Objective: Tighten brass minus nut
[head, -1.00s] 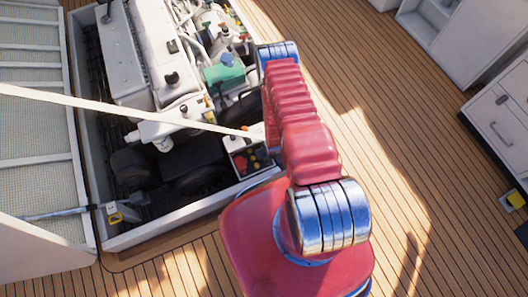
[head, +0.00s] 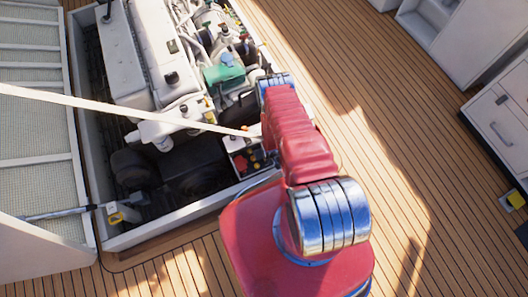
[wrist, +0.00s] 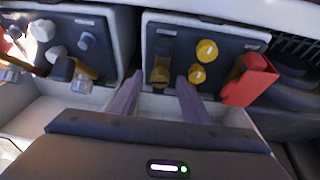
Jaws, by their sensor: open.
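In the wrist view, a dark panel carries two round yellow brass-coloured knobs, an upper one (wrist: 207,50) and a lower one (wrist: 197,74). A third yellow fitting (wrist: 160,75) sits to their left, partly shaded. I cannot tell from its marking which is the minus nut. My gripper (wrist: 157,88) is open, its two fingers pointing at the panel, with nothing seen between them. The right finger's tip is just below and left of the lower knob; contact cannot be told. In the head view, my arm hides the gripper.
A red block (wrist: 250,80) stands right of the knobs. A second panel (wrist: 75,40) with pale knobs is at left. In the head view, the white engine (head: 135,55) fills the hatch, a pale strut (head: 120,108) crosses it, and wooden deck (head: 400,150) lies clear at right.

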